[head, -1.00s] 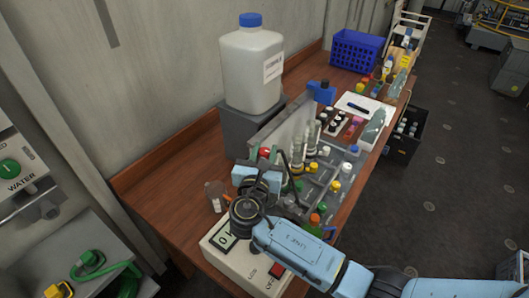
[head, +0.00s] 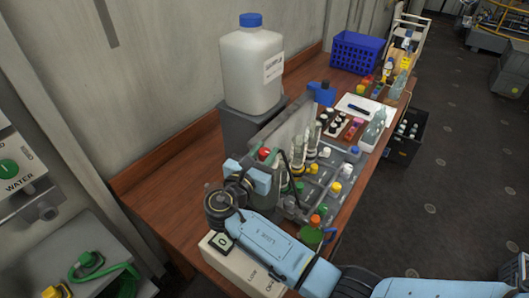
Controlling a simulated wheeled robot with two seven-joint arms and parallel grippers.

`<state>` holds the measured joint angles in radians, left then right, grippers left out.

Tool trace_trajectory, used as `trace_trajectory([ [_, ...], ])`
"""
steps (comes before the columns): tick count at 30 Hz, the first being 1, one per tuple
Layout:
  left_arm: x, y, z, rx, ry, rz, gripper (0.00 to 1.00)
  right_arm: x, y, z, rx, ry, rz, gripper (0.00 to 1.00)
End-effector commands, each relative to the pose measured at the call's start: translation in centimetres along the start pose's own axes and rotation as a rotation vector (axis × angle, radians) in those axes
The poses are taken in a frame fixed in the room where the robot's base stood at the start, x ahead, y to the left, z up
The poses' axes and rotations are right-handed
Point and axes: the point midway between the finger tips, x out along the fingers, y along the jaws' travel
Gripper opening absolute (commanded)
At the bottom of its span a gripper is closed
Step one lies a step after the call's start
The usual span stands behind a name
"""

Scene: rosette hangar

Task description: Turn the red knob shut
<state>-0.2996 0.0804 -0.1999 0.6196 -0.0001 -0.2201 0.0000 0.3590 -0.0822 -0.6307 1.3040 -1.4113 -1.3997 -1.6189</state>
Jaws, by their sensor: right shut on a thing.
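The red knob (head: 264,153) shows as a small red patch at the near left end of the grey rack of bottles on the wooden bench. My right gripper (head: 263,167) is at the knob and shut on it. Its light blue jaws and dark wrist hide most of the knob and its mounting, so I cannot tell how far it is turned. My left gripper is not in view.
A large white jug with a blue cap (head: 251,70) stands on a grey block behind the rack. A white box with a display (head: 236,262) lies under my right forearm. Bottles fill the rack (head: 318,192). A blue basket (head: 357,52) stands farther back.

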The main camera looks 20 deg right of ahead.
Motion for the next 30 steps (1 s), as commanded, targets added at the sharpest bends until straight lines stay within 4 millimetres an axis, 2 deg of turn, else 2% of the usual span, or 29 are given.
trace_trajectory([
  [1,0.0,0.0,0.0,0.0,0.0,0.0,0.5,0.1,0.0,0.2,0.004,-0.004,0.0,0.06],
  [2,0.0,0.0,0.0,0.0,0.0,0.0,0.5,0.1,0.0,0.3,0.004,-0.004,0.0,0.3],
  [6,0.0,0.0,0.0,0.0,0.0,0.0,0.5,0.1,0.0,0.2,0.003,-0.004,0.0,0.48],
  [17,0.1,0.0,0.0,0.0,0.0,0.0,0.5,-0.5,0.0,0.0,0.002,-0.001,0.002,0.48],
  [23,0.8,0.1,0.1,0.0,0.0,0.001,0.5,-3.8,0.1,-0.2,0.003,0.002,0.003,0.48],
  [30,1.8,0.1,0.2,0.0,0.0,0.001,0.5,-9.2,0.0,-0.2,0.003,0.003,0.002,0.48],
])
